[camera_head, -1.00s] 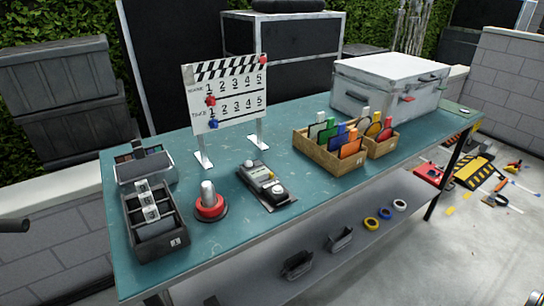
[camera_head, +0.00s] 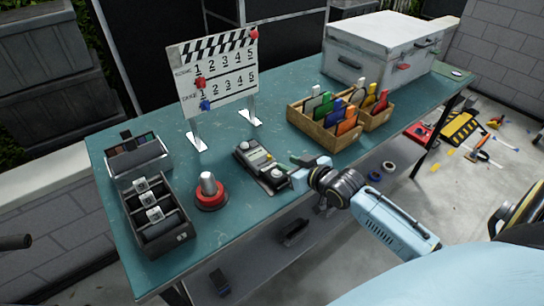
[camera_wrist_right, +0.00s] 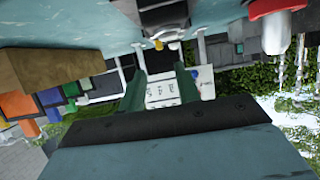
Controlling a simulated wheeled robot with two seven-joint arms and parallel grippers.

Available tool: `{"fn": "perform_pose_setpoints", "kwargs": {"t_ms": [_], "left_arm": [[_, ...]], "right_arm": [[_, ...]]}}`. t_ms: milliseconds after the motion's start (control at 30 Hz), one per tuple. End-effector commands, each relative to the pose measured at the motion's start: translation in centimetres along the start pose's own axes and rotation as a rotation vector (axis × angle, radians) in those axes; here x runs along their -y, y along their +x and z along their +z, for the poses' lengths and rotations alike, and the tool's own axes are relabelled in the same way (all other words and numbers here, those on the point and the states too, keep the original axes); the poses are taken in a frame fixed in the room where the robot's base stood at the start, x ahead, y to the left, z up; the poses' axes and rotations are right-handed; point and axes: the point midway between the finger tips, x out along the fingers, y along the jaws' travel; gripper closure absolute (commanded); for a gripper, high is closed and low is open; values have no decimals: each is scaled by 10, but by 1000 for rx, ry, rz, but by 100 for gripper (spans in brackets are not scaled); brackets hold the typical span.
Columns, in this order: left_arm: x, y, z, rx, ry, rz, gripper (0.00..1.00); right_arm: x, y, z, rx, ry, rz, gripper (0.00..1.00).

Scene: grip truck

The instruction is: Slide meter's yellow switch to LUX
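The meter (camera_head: 260,164) is a dark grey and black device lying on the teal table, with pale round parts toward both ends. Its small yellow switch (camera_head: 269,157) shows near the middle; the LUX marking is too small to read. My right gripper (camera_head: 300,163) is just to the right of the meter's near end, with no clear contact. In the right wrist view, its two green fingers (camera_wrist_right: 160,88) stand apart with nothing between them. The meter (camera_wrist_right: 165,18) appears there upside down at the top, with the yellow switch (camera_wrist_right: 158,45) beyond the fingertips. My left gripper is not in view.
A red button with a grey top (camera_head: 211,192) stands left of the meter. A clapperboard (camera_head: 222,75) stands behind. A wooden box (camera_head: 325,136) of coloured cards is at right, near my right gripper. A black tray (camera_head: 175,242) is at left. Table between tray and meter is partly clear.

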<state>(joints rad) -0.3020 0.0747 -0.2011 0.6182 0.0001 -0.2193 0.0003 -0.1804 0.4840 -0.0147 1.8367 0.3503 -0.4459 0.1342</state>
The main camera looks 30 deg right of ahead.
Motion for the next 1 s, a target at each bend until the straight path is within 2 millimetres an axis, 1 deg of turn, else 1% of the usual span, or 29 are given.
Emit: {"fn": "perform_pose_setpoints", "kwargs": {"t_ms": [33, 200, 300, 433, 600, 900, 933, 1000], "left_arm": [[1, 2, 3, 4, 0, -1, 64], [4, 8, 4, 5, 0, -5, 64], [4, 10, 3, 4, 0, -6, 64], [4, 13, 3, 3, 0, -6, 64], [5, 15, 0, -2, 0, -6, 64], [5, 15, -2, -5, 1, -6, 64], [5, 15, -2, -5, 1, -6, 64], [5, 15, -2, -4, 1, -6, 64]], "right_arm": [[0, 11, -1, -3, 1, 0, 67], [0, 43, -1, -3, 0, 0, 67], [0, 60, 0, -2, 0, 0, 67], [0, 75, 0, -1, -1, 0, 67], [0, 86, 0, -1, -1, 0, 67], [0, 88, 0, 0, -1, 0, 67], [0, 87, 0, -1, -1, 0, 69], [0, 87, 0, 0, -1, 0, 78]]}}
